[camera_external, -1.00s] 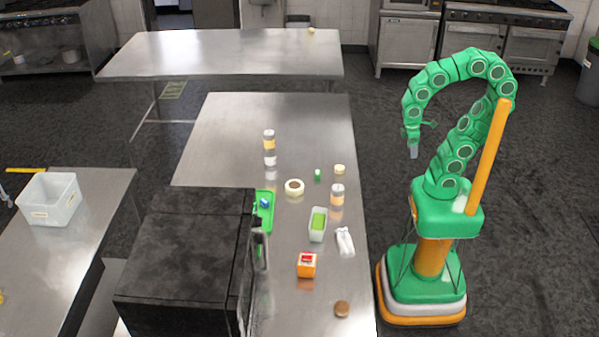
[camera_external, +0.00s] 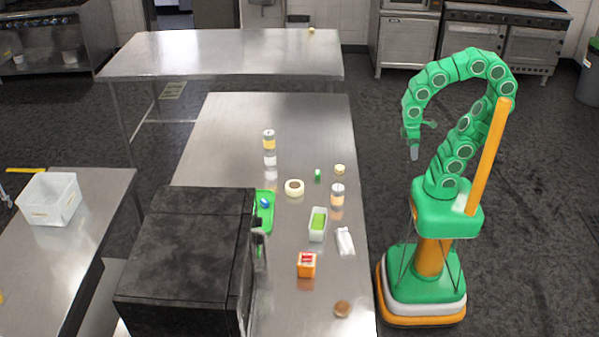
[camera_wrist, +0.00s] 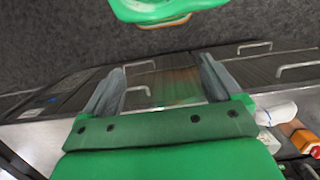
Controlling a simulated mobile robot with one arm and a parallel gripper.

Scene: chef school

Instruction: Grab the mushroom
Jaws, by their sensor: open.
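No object is plainly a mushroom at this size. A small pale, cap-like thing (camera_external: 340,169) stands near the right edge of the middle steel table and may be the mushroom. A round brown thing (camera_external: 342,309) lies at that table's near end; I cannot tell what it is. My gripper (camera_external: 414,152) hangs right of the table, beyond its edge, apart from both. In the wrist view my gripper (camera_wrist: 161,80) is open, its two grey fingers spread with nothing between them.
On the steel table (camera_external: 230,125) are a white container with green contents (camera_external: 317,225), an orange box (camera_external: 307,265), a white crumpled item (camera_external: 345,241), a jar (camera_external: 337,195), a tape-like ring (camera_external: 294,188) and a green tray (camera_external: 264,222). A black oven-like box (camera_external: 185,260) stands left.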

